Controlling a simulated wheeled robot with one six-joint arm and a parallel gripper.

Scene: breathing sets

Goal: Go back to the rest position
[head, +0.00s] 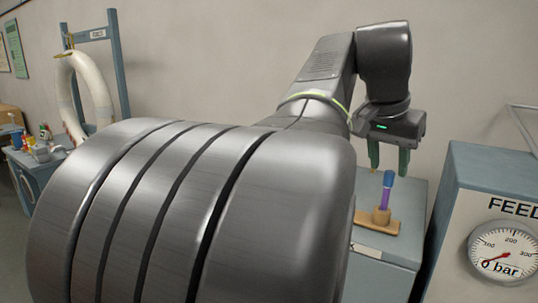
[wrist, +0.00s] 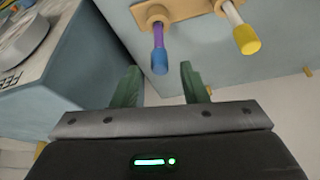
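My gripper (head: 390,154) hangs from my arm over the blue-grey cabinet in the head view, fingers pointing down. In the wrist view its two green fingers (wrist: 162,88) stand apart with nothing between them. A purple rod with a blue tip (head: 387,189) stands upright in a wooden holder (head: 380,217) on the cabinet, just below my gripper and apart from it. In the wrist view this rod (wrist: 158,45) shows beyond the fingertips, beside a white rod with a yellow tip (wrist: 243,32).
A feed cabinet (head: 492,168) with a round gauge (head: 502,252) stands close on the right. A blue frame (head: 118,62) with a white hose ring (head: 92,88) and a bench with small items (head: 42,152) are at the left. My arm hides the middle.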

